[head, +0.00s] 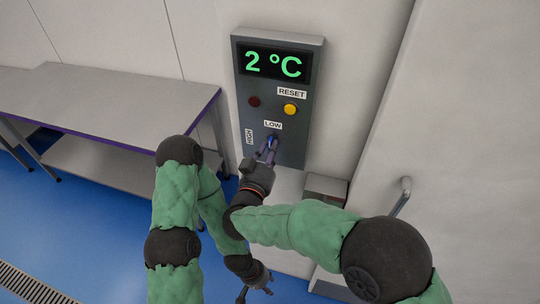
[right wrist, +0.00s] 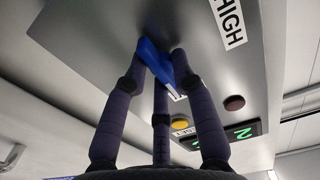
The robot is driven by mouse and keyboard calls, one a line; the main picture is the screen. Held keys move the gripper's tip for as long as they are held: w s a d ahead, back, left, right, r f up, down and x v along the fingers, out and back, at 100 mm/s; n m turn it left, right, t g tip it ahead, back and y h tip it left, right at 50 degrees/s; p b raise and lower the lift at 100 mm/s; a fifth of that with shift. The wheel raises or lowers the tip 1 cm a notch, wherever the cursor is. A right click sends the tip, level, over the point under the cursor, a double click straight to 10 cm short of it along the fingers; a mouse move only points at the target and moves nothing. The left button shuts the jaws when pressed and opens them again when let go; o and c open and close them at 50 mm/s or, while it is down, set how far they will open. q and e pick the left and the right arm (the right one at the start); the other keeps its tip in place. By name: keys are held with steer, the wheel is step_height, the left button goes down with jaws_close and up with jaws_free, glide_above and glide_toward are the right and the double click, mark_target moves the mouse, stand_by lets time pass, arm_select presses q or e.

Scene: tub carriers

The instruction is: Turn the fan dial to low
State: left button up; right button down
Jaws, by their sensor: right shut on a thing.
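The blue fan dial (head: 272,139) sits low on the grey control panel (head: 290,153), just under the LOW label (head: 273,125). The HIGH label (head: 249,136) is to its left. My right gripper (head: 266,150) is shut on the dial. In the right wrist view the blue dial (right wrist: 154,60) lies between the fingers, its long bar slanting away from the HIGH label (right wrist: 229,22) towards a mostly hidden white label. The fingers cover part of the dial. My left gripper (head: 256,291) hangs low near the bottom edge, away from the panel, with its fingers apart and nothing seen between them.
The panel also has a display (head: 273,64) reading 2 °C, a dark red lamp (head: 254,101) and a yellow button (head: 290,109) under the RESET label. A metal table (head: 100,100) stands left. A door handle (head: 402,195) is at right.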

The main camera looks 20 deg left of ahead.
mark_target(272, 115)
steer(key=shift+a, duration=0.1)
steer(key=c, duration=1.1)
jaws_free()
steer(key=shift+a, duration=0.1)
step_height(272, 115, up, 10)
